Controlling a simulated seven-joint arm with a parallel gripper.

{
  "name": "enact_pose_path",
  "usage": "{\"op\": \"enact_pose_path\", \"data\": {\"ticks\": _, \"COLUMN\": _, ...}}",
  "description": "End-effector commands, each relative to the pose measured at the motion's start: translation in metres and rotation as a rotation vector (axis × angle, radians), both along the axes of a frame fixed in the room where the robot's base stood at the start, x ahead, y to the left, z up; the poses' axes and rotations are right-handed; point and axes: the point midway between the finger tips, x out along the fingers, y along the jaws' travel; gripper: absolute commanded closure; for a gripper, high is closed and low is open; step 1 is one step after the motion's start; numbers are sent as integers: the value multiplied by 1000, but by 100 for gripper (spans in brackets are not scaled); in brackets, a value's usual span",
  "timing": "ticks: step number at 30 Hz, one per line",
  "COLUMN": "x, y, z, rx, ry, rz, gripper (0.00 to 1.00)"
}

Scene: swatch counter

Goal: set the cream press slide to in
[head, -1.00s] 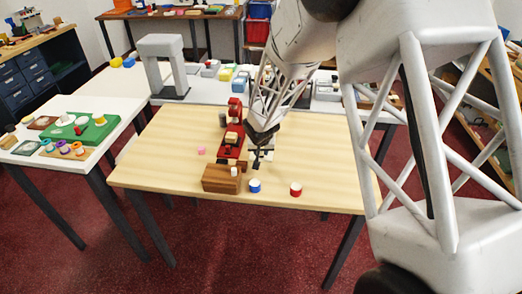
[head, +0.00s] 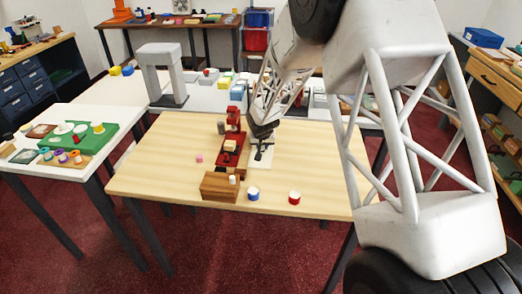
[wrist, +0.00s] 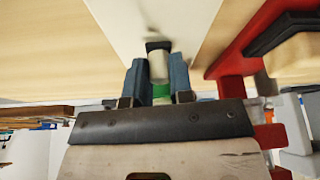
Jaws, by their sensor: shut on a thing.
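A cream panel (head: 264,158), which looks like the body of the press slide, lies on the wooden table just right of the red press (head: 229,160). It also shows in the wrist view (wrist: 128,22). My gripper (head: 261,146) is low over this panel. In the wrist view my gripper (wrist: 159,68) has its two blue-grey fingers closed on either side of a pale knob (wrist: 158,66) with a dark end. The fingers partly cover the knob, and its base and any slide marks cannot be made out.
A brown wooden block (head: 220,187) stands in front of the press. A blue-and-white round piece (head: 253,194) and a red-and-white one (head: 294,198) sit near the front edge. A small pink cube (head: 199,158) lies left of the press. The table's right part is clear.

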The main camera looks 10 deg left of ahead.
Motion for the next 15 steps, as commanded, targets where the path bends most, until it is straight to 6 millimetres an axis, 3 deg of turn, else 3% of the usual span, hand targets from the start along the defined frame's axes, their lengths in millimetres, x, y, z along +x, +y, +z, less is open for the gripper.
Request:
{"op": "enact_pose_path", "data": {"ticks": 8, "x": 5, "y": 0, "z": -1, "rx": 4, "ry": -6, "rz": -1, "gripper": 100}}
{"op": "enact_pose_path", "data": {"ticks": 9, "x": 5, "y": 0, "z": -1, "rx": 4, "ry": -6, "rz": -1, "gripper": 76}}
{"op": "enact_pose_path", "data": {"ticks": 13, "x": 5, "y": 0, "z": -1, "rx": 2, "ry": -5, "rz": -1, "gripper": 56}}
{"op": "enact_pose_path", "data": {"ticks": 15, "x": 4, "y": 0, "z": -1, "rx": 2, "ry": -5, "rz": -1, "gripper": 54}}
